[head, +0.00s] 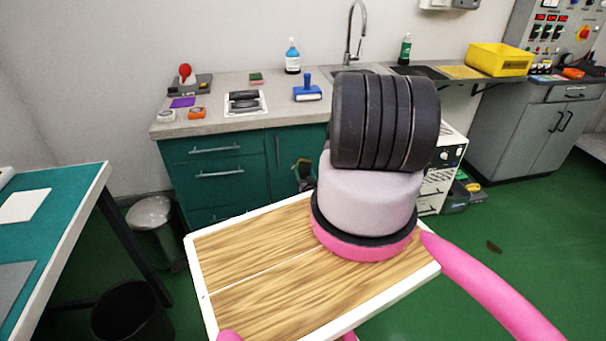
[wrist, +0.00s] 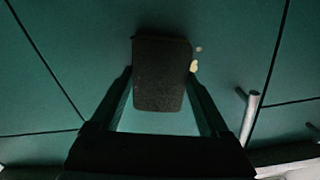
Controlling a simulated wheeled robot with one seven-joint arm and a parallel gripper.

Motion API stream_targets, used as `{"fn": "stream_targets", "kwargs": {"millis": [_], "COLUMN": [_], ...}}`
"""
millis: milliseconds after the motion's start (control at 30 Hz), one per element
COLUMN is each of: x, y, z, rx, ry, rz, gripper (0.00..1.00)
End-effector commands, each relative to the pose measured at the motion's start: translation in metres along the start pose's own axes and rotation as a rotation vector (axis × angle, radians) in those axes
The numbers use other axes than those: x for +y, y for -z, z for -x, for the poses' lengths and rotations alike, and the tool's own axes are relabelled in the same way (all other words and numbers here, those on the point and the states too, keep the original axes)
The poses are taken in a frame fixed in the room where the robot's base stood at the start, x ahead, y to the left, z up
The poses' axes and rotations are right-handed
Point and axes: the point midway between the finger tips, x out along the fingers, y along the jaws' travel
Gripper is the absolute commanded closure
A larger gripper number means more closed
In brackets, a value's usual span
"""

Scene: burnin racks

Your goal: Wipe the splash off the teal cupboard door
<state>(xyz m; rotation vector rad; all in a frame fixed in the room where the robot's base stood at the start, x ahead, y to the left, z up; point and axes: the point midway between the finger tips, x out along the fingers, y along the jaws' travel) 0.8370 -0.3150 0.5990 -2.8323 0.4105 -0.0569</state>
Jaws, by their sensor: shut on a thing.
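In the wrist view the teal cupboard door (wrist: 90,40) fills most of the frame. My gripper (wrist: 160,82) is shut on a dark, rough block (wrist: 160,98), which looks like a sponge or scrubber. The block is in front of the door; I cannot tell if it touches. Small pale beige splash spots (wrist: 194,66) show just right of the block's upper end. Any splash behind the block is hidden. In the head view my arm covers much of the teal cupboard (head: 287,147), and my gripper cannot be made out there.
A pale bar handle (wrist: 249,118) stands out right of the gripper. The grey counter (head: 215,124) above carries a blue-handled tool (head: 307,92), a soap bottle (head: 292,58) and other small items. A teal-topped table (head: 60,215) stands left, with a black bin (head: 130,310) nearby.

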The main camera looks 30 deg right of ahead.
Motion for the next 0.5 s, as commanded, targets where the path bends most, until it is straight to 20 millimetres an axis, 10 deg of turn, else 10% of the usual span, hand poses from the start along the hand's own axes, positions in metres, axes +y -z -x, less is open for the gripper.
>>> {"fn": "stream_targets", "kwargs": {"millis": [500], "x": [-0.037], "y": [-0.01], "z": [0.001], "rx": [0.001], "ry": [0.009], "rz": [-0.003], "gripper": [0.65]}}
